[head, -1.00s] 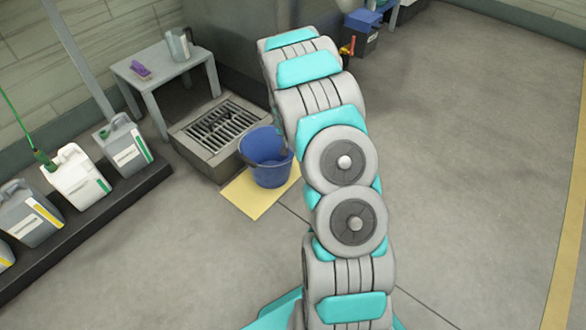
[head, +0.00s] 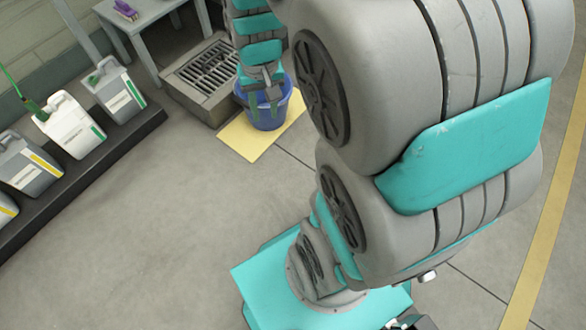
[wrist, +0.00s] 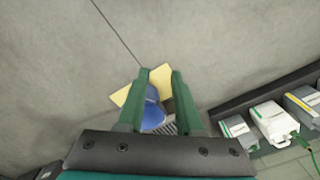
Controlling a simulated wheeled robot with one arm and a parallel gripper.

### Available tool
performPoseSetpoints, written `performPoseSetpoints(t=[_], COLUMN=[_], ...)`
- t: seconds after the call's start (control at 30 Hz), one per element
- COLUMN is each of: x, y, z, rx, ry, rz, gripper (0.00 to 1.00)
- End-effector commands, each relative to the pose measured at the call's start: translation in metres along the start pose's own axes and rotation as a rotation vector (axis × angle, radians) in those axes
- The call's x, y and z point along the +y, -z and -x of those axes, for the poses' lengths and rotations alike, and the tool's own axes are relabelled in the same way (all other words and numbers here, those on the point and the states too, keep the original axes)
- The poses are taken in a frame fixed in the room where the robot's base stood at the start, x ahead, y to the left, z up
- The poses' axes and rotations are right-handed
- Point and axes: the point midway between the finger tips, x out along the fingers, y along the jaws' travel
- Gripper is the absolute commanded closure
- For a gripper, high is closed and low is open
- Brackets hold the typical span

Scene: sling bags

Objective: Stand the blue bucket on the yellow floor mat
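The blue bucket (head: 267,115) stands upright on the yellow floor mat (head: 245,141), towards its far side beside the drain block. Part of the mat shows in front of it. My gripper (head: 260,92) is above the bucket and overlaps its opening in the head view, so its clearance is hard to judge there. In the wrist view the two green fingers of my gripper (wrist: 160,73) are spread apart. The bucket (wrist: 152,112) shows between and beyond them, partly hidden by the left finger. The mat (wrist: 122,97) shows around it. The fingers appear empty.
The drain block with its grate (head: 203,68) is behind the bucket. A grey table (head: 140,18) stands at the back left. Several jugs, one white (head: 70,125), stand on a dark low ledge (head: 90,160) at left. The floor between ledge and mat is clear.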

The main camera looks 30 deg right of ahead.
Motion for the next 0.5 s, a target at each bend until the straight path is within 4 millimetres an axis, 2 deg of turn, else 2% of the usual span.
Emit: performPoseSetpoints(t=[0.1, 0.3, 0.4, 0.5], x=[-0.003, 0.003, 0.008, 0.013], y=[-0.051, -0.13, -0.158, -0.176], z=[0.019, 0.039, 0.043, 0.045], rx=[-0.042, -0.119, -0.147, -0.168], ry=[-0.003, -0.017, -0.024, -0.031], rz=[0.081, 0.208, 0.254, 0.283], gripper=[0.66, 0.66, 0.66, 0.66])
